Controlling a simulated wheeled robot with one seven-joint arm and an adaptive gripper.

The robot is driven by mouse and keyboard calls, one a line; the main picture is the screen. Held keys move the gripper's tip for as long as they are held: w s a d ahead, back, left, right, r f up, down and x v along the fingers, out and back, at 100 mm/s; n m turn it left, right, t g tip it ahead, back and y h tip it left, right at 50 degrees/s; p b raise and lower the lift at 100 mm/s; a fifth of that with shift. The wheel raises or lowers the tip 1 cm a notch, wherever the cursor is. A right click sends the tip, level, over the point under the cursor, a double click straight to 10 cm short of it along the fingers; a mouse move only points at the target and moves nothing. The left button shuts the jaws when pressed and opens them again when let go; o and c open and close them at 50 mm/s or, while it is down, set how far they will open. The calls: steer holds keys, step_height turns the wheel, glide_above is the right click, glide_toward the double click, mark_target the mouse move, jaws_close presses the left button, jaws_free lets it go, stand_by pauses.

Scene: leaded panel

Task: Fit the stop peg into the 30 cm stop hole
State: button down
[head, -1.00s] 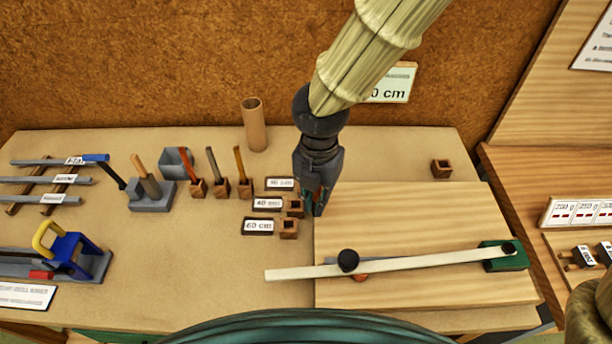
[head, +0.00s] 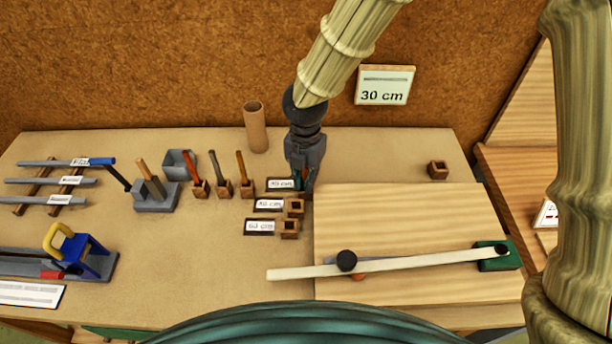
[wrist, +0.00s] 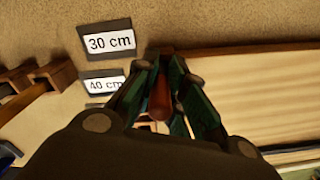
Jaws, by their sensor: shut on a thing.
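My gripper (head: 303,184) points down at the 30 cm label (head: 281,184), by the left edge of the wooden board. In the wrist view its green-padded fingers (wrist: 168,80) are closed around a reddish-brown stop peg (wrist: 159,100). The 30 cm label (wrist: 109,42) lies left of the fingertips there. A brown wooden edge (wrist: 166,51) shows just beyond the fingertips, probably the 30 cm stop block. Its hole is hidden by the gripper, and I cannot tell whether the peg touches it.
A pale bar (head: 400,262) with a black knob (head: 346,261) lies across the wooden board (head: 400,215). Several tools in wooden holders (head: 223,189) and a cardboard tube (head: 256,127) stand left of the gripper. A lone block (head: 437,170) sits at the back right.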

steer(key=shift+f, duration=0.25)
steer(key=c, duration=1.5)
jaws_free()
steer(key=shift+r, duration=0.1)
step_height(320, 180, up, 12)
steer(key=shift+r+b, duration=0.1)
steer(key=shift+b, duration=0.5)
